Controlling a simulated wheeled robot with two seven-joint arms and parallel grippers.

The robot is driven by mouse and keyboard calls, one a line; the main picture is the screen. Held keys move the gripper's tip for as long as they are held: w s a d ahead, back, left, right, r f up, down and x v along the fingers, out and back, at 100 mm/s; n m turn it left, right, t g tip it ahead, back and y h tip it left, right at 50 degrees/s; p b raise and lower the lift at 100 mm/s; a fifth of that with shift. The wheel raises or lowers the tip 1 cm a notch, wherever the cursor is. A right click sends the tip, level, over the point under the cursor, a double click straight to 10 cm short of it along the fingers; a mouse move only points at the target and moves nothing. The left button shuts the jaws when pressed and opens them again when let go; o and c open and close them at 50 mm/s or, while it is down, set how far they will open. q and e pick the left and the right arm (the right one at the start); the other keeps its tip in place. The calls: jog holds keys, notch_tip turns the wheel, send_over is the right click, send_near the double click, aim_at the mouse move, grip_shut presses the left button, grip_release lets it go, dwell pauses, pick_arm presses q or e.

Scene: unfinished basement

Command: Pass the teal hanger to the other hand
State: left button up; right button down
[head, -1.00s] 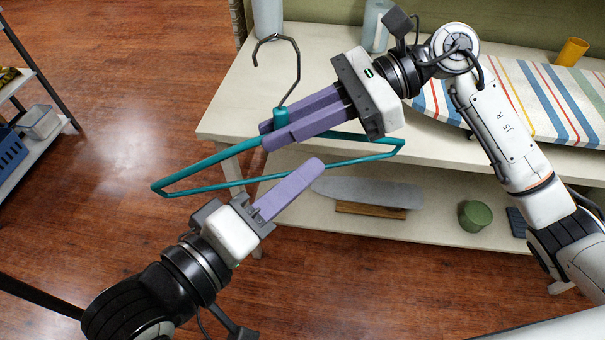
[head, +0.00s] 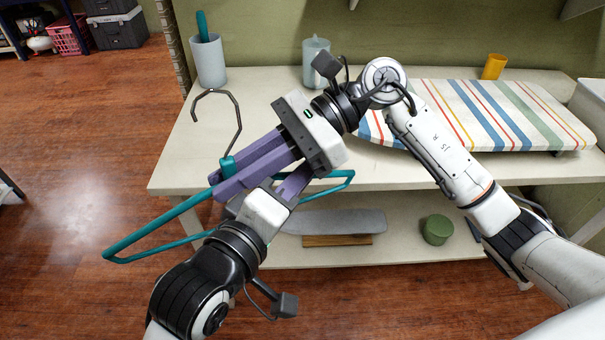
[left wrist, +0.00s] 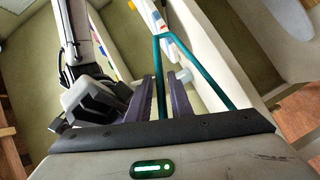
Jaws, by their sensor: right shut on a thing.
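The teal hanger (head: 160,228) has a dark metal hook (head: 238,112) that points up. My right gripper (head: 222,180) is shut on the hanger just below its hook and holds it in the air before the table. My left gripper (head: 298,178) is below the right one, close to the hanger's right part. In the left wrist view its two purple fingers (left wrist: 162,98) stand apart, with one teal bar (left wrist: 158,75) showing in the gap between them. A second bar slants off to the right. I cannot tell whether the fingers touch the bar. The left fingers are partly hidden in the head view.
A pale table (head: 172,158) stands behind the hanger. On it are a grey cup (head: 208,62), a blue-grey container (head: 316,60), a striped ironing board (head: 490,115) and a yellow cup (head: 494,66). The lower shelf holds a green pot (head: 437,229) and a grey board (head: 335,220).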

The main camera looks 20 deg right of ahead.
pick_arm(q)
grip_shut()
pick_arm(e)
jog(key=c, duration=1.7)
grip_release()
jog(key=shift+s, duration=0.1)
